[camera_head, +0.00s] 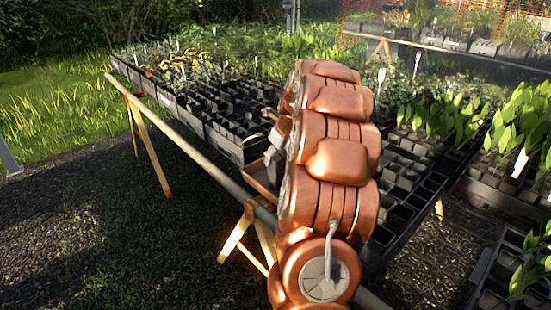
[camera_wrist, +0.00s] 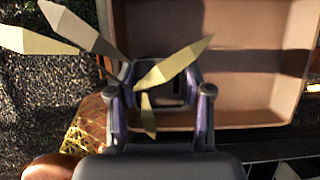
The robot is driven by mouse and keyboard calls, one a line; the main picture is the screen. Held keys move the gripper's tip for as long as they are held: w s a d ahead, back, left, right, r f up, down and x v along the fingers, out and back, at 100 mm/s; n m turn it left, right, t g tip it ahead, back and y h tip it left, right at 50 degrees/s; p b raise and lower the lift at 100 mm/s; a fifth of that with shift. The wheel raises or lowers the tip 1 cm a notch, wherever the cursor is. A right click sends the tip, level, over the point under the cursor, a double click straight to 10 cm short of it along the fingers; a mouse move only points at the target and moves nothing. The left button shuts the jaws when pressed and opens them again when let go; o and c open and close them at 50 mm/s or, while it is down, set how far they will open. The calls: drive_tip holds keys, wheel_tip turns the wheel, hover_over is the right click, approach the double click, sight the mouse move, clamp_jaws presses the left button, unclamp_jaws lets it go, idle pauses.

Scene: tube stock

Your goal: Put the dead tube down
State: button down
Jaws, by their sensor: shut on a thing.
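My gripper (camera_wrist: 160,100) is shut on the dead tube, a small dark square pot (camera_wrist: 176,90) whose pale, yellowish leaves (camera_wrist: 178,62) spread across the wrist view. The tube shows over the left part of a shallow brown tray (camera_wrist: 303,50). I cannot tell whether it touches the tray floor. In the head view the tray (camera_head: 262,182) shows at the bench's near edge, left of my orange arm. My arm hides most of the gripper there, and the tube is hard to make out.
Black crates of tubes (camera_head: 235,143) fill the bench behind and left of my arm. Leafy green plants (camera_head: 450,122) stand in more tubes to the right. A wooden rail (camera_head: 180,135) runs along the bench's front on trestle legs (camera_head: 150,145). The gravel at left is clear.

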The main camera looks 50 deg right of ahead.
drive_tip(key=shift+f, duration=0.2)
drive_tip(key=shift+f, duration=0.1)
drive_tip(key=shift+c, duration=2.4)
unclamp_jaws()
